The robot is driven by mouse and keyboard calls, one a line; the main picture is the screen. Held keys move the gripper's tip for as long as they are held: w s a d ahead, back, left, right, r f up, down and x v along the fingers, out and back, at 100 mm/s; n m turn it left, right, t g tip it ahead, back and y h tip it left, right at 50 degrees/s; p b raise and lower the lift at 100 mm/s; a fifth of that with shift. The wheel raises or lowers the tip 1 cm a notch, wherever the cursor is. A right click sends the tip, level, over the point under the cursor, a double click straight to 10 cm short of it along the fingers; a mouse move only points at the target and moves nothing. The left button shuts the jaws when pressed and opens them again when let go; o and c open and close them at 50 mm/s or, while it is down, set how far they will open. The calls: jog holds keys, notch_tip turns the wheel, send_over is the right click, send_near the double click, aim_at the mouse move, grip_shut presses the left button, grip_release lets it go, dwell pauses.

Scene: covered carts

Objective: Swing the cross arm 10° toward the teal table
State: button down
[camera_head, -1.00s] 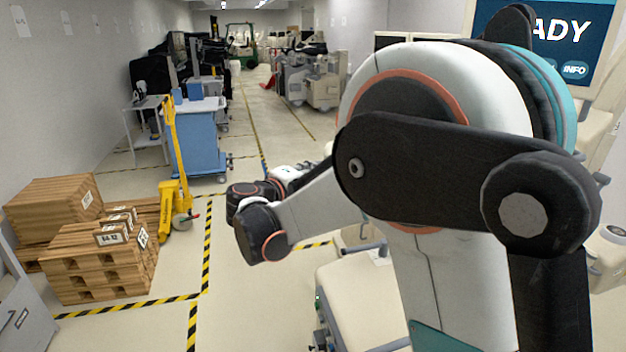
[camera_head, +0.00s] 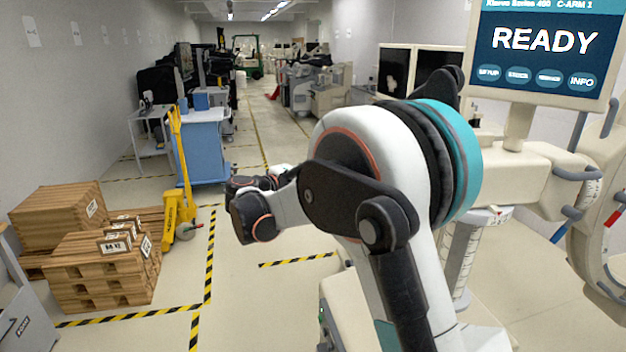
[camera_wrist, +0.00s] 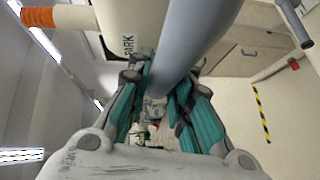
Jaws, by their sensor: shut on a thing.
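In the wrist view the teal fingers of my gripper (camera_wrist: 160,92) close around a grey-blue bar (camera_wrist: 190,45). The bar runs up from between the fingers past a cream housing (camera_wrist: 135,28) with lettering reading "PARK". In the head view the C-arm machine's cream horizontal arm (camera_head: 530,165) extends right from under the screen, with grey-blue handles (camera_head: 575,174) on it. I cannot tell whether this is the cross arm or which handle I hold. My fingers are not clear in the head view. I cannot identify a teal table.
A screen (camera_head: 540,42) reads "READY". A curved cream C-arm (camera_head: 597,215) stands at the right edge. Wooden crates (camera_head: 100,265), a yellow pallet jack (camera_head: 180,205) and a blue cart (camera_head: 204,150) stand at the left. Striped tape (camera_head: 208,255) marks open floor between them and my arm.

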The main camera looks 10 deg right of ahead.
jog(key=shift+w+d, duration=0.25)
jog(key=shift+w, duration=0.3)
jog(key=shift+d+f, duration=0.1)
jog(key=shift+f, duration=0.1)
jog(key=shift+s, duration=0.1)
jog(key=c, duration=1.7)
grip_release()
jog(key=shift+s, duration=0.15)
jog(key=shift+o, duration=1.3)
jog(key=shift+s+a+r, duration=0.2)
jog(key=shift+s+a, duration=0.05)
jog(key=shift+w+f, duration=0.1)
jog(key=shift+w, duration=0.1)
jog(key=v, duration=1.2)
